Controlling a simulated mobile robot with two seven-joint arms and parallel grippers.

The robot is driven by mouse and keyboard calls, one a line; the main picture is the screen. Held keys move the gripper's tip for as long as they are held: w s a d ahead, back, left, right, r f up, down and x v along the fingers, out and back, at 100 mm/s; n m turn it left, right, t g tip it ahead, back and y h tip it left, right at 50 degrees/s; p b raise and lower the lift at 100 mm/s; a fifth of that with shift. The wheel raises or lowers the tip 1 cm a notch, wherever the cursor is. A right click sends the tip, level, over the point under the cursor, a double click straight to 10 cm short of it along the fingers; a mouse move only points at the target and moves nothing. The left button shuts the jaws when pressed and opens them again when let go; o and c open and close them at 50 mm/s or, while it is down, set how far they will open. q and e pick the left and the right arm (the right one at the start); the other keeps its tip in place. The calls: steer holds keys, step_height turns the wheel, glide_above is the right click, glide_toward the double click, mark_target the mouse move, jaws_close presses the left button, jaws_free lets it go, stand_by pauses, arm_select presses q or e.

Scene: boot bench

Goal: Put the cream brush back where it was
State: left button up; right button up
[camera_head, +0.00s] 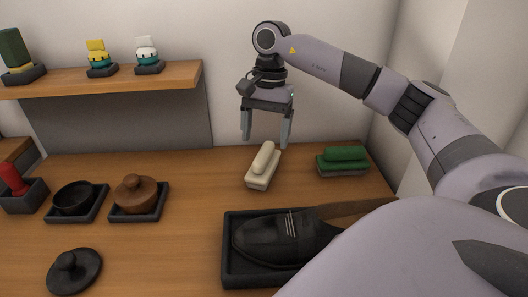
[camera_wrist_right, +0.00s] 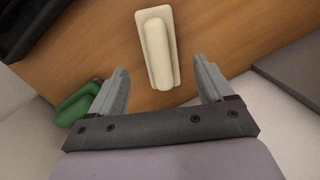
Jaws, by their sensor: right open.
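The cream brush (camera_head: 263,166) lies on the wooden bench top, left of the green brush (camera_head: 342,160). It is bare on the wood, with no tray visible under it. My right gripper (camera_head: 266,143) is open and empty, above and just behind the cream brush. In the right wrist view the cream brush (camera_wrist_right: 157,47) lies ahead of the open fingers (camera_wrist_right: 164,88), with its near end close to the gap between them. The green brush (camera_wrist_right: 77,104) is partly hidden by a finger there. My left gripper is not in view.
A black tray (camera_head: 231,273) holding a dark shoe (camera_head: 275,240) is in front of the cream brush. Trays with a black bowl (camera_head: 73,197) and a brown lidded pot (camera_head: 137,192) stand left, near a loose black lid (camera_head: 75,270). A shelf (camera_head: 130,80) holds small items.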

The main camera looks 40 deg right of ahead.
mark_target(267, 147)
steer(key=r, duration=0.5)
steer(key=shift+w+d+r, duration=0.15)
steer(key=shift+d+r, duration=0.05)
steer(key=shift+d, duration=0.2)
